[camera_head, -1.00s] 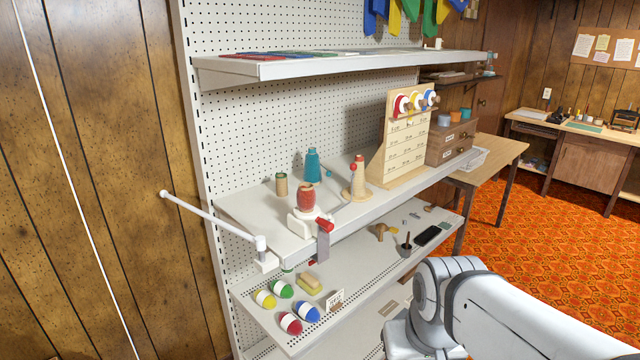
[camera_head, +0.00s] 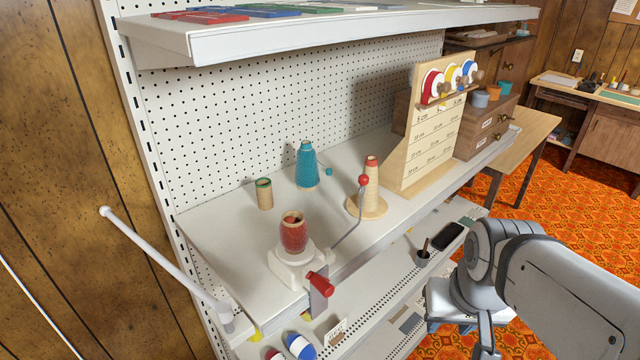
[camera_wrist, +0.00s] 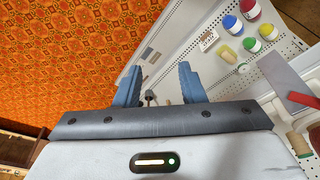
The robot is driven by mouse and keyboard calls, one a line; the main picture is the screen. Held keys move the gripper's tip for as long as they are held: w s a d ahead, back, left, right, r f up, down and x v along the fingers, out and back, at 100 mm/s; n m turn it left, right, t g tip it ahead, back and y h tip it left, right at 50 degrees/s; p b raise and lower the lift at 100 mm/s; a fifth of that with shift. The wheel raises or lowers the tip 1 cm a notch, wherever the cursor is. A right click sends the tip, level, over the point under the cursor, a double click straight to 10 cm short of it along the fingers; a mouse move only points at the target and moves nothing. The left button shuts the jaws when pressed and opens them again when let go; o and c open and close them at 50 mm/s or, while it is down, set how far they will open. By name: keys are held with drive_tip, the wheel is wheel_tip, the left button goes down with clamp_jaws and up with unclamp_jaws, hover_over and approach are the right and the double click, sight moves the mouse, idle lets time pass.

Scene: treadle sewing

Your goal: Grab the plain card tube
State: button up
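The plain card tube (camera_head: 264,195) is a short tan cylinder with a green rim. It stands upright on the middle shelf, near the pegboard, left of a teal thread cone (camera_head: 306,165) and behind a red wound spool on a white winder (camera_head: 290,268). My gripper (camera_wrist: 160,85) is open in the wrist view, its two fingers apart with nothing held between them. It points down past the shelf fronts, well away from the tube. In the head view only part of it shows, low at the right. I cannot make out the tube for certain in the wrist view.
The winder has a red-knobbed crank arm at the shelf's front. A tan cone on a round base (camera_head: 370,190) and a wooden thread rack (camera_head: 430,130) stand to the right. The upper shelf (camera_head: 300,32) overhangs. A white rod (camera_head: 165,255) juts out at the left.

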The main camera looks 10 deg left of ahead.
sight(293, 219)
drive_tip(key=shift+o, duration=0.2)
